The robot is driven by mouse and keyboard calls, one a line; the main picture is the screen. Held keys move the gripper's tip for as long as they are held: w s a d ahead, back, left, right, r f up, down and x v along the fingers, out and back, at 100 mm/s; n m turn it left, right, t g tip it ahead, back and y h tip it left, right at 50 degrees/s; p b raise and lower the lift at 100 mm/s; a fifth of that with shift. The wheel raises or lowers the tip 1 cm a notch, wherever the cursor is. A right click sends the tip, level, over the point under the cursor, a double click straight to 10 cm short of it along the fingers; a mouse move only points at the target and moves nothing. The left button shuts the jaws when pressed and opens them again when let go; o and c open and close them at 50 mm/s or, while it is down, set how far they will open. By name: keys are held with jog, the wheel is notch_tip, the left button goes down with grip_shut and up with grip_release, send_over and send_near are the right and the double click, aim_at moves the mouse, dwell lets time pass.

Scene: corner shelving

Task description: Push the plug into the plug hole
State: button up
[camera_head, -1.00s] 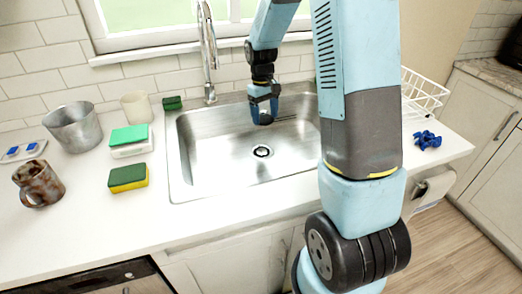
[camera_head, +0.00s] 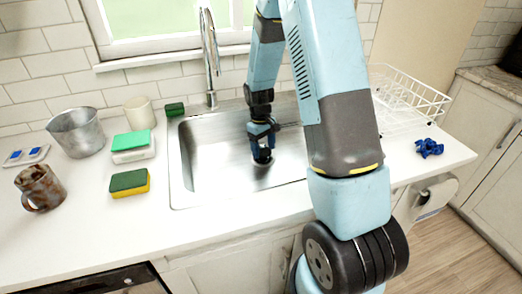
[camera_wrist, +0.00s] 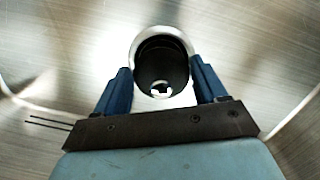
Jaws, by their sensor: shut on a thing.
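My gripper (camera_head: 262,154) is low in the sink, right over the drain area. In the wrist view its two blue fingers (camera_wrist: 162,78) are shut on the dark round plug (camera_wrist: 158,52), one at each side. A bright metal ring, the rim of the plug hole (camera_wrist: 160,31), shows around the far side of the plug. The plug is over or in the hole; how deep it sits I cannot tell. In the head view my gripper hides most of the hole and the plug.
The steel sink (camera_head: 212,165) has a tall faucet (camera_head: 209,60) behind it. Sponges (camera_head: 129,184), a metal pot (camera_head: 77,132), a rusty mug (camera_head: 40,188) and a white cup (camera_head: 139,112) stand left. A wire rack (camera_head: 425,97) and a blue object (camera_head: 429,146) are right.

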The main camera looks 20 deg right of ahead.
jog(key=shift+f, duration=0.6)
jog(key=shift+f, duration=0.5)
jog(key=o, duration=1.1)
jog(key=shift+r, duration=0.15)
